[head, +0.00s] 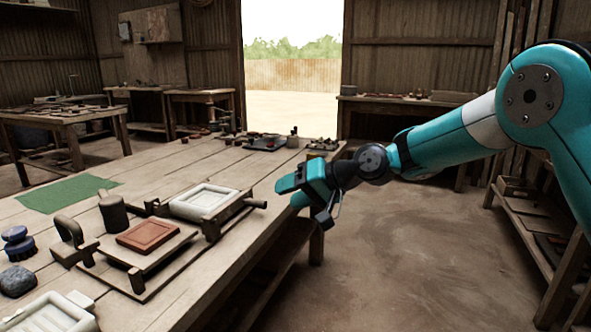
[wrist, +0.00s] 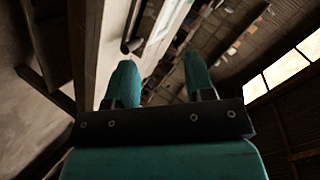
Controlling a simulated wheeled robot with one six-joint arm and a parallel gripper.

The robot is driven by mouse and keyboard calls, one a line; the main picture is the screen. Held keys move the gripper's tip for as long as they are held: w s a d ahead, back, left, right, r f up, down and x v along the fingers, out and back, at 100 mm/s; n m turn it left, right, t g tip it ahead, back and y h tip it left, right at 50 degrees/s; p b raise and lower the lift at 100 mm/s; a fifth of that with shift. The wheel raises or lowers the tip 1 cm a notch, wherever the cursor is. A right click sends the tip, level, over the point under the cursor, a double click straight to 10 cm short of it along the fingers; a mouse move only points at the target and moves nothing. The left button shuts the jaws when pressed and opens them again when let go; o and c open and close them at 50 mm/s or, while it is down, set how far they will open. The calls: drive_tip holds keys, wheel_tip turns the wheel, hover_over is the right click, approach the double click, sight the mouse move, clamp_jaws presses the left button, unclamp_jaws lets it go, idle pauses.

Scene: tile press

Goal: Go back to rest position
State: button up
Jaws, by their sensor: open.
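My gripper (head: 285,194) is at the right edge of the wooden workbench (head: 150,195) in the head view, with my arm reaching in from the right. In the wrist view my gripper (wrist: 160,80) shows two teal fingers spread apart with nothing between them. A tile press with a red-brown tile (head: 148,236) on its board stands on the near part of the bench. Behind it sits a pale tray-like mold (head: 204,202) in a wooden frame, with a dark handle (head: 256,204) pointing toward my gripper, apart from it.
A green mat (head: 68,194), a dark cylinder (head: 112,213), a grey stone (head: 17,281) and a second pale mold (head: 50,314) lie on the bench. Dark trays (head: 264,143) sit at its far end. A low shelf (head: 535,210) stands at right. Open floor (head: 400,260) lies between.

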drive_tip(key=s+d+n+g+h, duration=0.1)
drive_tip(key=s+d+h, duration=0.3)
drive_tip(key=s, duration=0.8)
drive_tip(key=s+d+n+g+h, duration=0.1)
drive_tip(key=s+d+n+g, duration=0.1)
drive_tip(key=s+d, duration=0.75)
drive_tip(key=s+d+n+g+h, duration=0.1)
drive_tip(key=s+d+h, duration=0.2)
drive_tip(key=s, duration=1.2)
wheel_tip(320, 180, up, 24)
drive_tip(key=w+p, duration=0.1)
drive_tip(key=p, duration=2.2)
drive_tip(key=shift+a+f, duration=0.2)
drive_tip(key=shift+f, duration=0.05)
